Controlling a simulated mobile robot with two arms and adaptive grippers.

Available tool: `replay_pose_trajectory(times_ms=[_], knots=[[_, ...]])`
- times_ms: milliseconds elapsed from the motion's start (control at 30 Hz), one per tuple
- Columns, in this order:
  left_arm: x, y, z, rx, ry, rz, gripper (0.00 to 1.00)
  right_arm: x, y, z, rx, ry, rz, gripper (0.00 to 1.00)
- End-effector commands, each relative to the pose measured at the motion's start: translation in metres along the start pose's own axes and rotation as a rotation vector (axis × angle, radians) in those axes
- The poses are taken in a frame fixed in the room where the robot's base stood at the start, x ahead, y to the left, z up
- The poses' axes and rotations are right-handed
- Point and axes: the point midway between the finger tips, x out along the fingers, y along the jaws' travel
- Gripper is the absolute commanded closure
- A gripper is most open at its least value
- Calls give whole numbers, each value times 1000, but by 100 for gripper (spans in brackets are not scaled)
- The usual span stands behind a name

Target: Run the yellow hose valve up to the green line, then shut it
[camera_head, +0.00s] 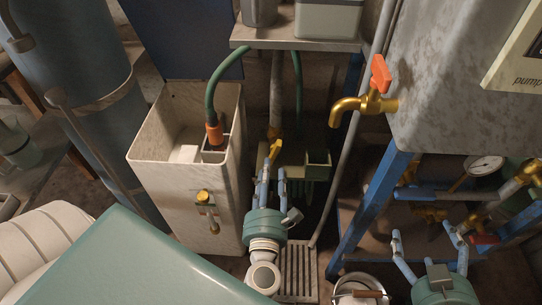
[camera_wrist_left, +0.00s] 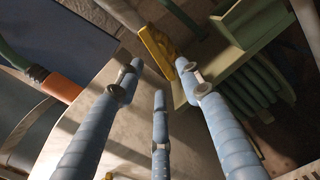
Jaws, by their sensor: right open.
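The yellow valve lever (camera_head: 275,151) sits beside the white tank's right wall, below the shelf. It also shows in the left wrist view (camera_wrist_left: 157,48), just beyond my fingertips. My left gripper (camera_head: 272,176) is open just below the lever, its fingers apart with nothing between them; whether one touches the lever I cannot tell. The white tank (camera_head: 172,205) is open-topped, with a green hose (camera_head: 221,76) ending in an orange fitting (camera_head: 214,133) inside it. I cannot make out a green line. My right gripper (camera_head: 430,243) is open and empty at lower right.
A brass tap with an orange handle (camera_head: 379,76) sticks out from a grey metal tank (camera_head: 447,80). A green box-like part (camera_head: 318,163) is close right of the lever. Blue frame posts (camera_head: 371,205) and a metal bucket (camera_head: 352,284) stand between my arms.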

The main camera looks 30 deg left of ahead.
Motion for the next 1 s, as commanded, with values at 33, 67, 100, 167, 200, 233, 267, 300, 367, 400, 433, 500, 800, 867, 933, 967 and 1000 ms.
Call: replay_pose_trajectory(times_ms=[33,67,100,167,200,233,267,300,367,400,433,500,800,867,933,967,1000], knots=[[11,0,1,-3,-3,1,63,0,0,-1,0,4,0,18],[17,0,1,-1,-3,2,63,0,0,-2,0,7,-1,18],[24,0,1,-2,-2,1,63,0,0,-2,0,9,-1,18],[34,0,1,-2,-2,1,63,0,0,-3,0,12,-1,18],[40,0,1,-1,-2,1,63,1,0,-4,0,14,-1,18],[44,0,1,0,-2,1,63,1,-1,-4,0,16,-1,18],[47,0,1,-1,-2,0,63,1,-1,-4,0,17,-1,18],[51,0,1,-1,-1,0,63,1,-1,-5,0,19,-1,18],[55,0,0,-1,-1,0,63,1,-1,-5,0,20,-2,18],[57,0,0,0,0,0,63,1,-1,-5,0,21,-2,18],[58,0,0,0,0,0,63,1,-1,-5,0,21,-2,18],[60,0,0,0,0,0,63,1,-1,-5,0,21,-2,18],[60,0,0,0,0,-1,79,1,-1,-5,0,22,-2,18],[60,0,0,0,0,-1,91,1,-1,-5,0,22,-2,18],[60,0,0,0,0,-1,100,1,-1,-5,0,23,-2,18],[60,0,0,0,0,-1,100,1,-1,-6,0,23,-3,18],[60,0,0,0,0,-1,100,1,-1,-6,0,23,-2,18]])
